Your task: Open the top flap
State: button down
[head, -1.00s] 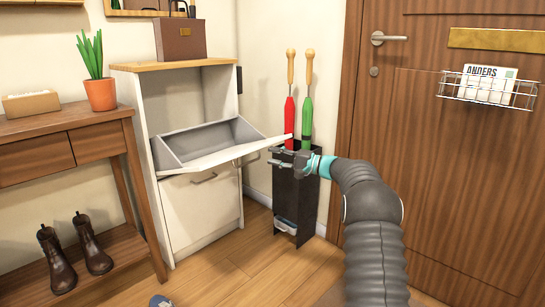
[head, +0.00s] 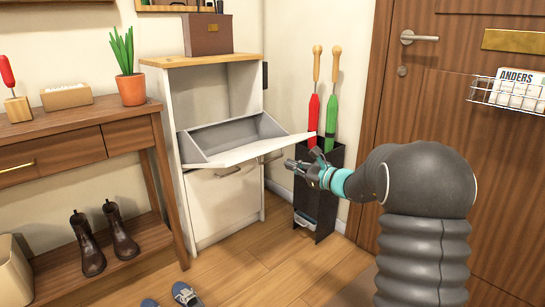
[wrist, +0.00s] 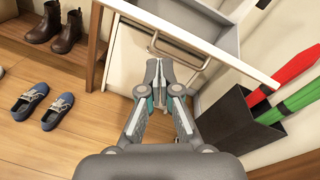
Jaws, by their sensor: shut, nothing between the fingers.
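The top flap (head: 250,148) of the white shoe cabinet (head: 222,205) is tilted far out and down, and the grey bin behind it shows in the head view. The flap's edge (wrist: 195,37) also crosses the upper part of the wrist view. My gripper (head: 290,164) is shut and empty, just in front of and below the flap's right end. In the wrist view the fingertips of my gripper (wrist: 160,65) are together in front of the lower flap. I cannot tell whether they touch anything.
A black umbrella stand (head: 318,190) with a red and a green umbrella stands right of the cabinet. A wooden console table (head: 75,130) is at the left, with brown boots (head: 120,232) on its shelf. Blue shoes (head: 185,294) lie on the floor. The door is at the right.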

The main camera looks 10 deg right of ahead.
aim_at(268, 148)
jog(key=w+a+f+m+h, duration=0.1)
jog(key=w+a+m, duration=0.4)
jog(key=w, duration=0.4)
jog(key=shift+a+f+m+h, duration=0.15)
jog(key=shift+f+m+h, duration=0.1)
jog(key=shift+m+h, duration=0.25)
dwell(0.3)
jog(key=shift+g, duration=0.3)
jog(key=r+p, duration=0.2)
jog(key=w+r+p, duration=0.1)
jog(key=p, duration=0.1)
jog(key=w+a+r+p, duration=0.1)
jog(key=r+p, duration=0.1)
jog(key=shift+a+r+p, duration=0.1)
jog(key=shift+r+p, duration=0.25)
jog(key=shift+s+f, duration=0.1)
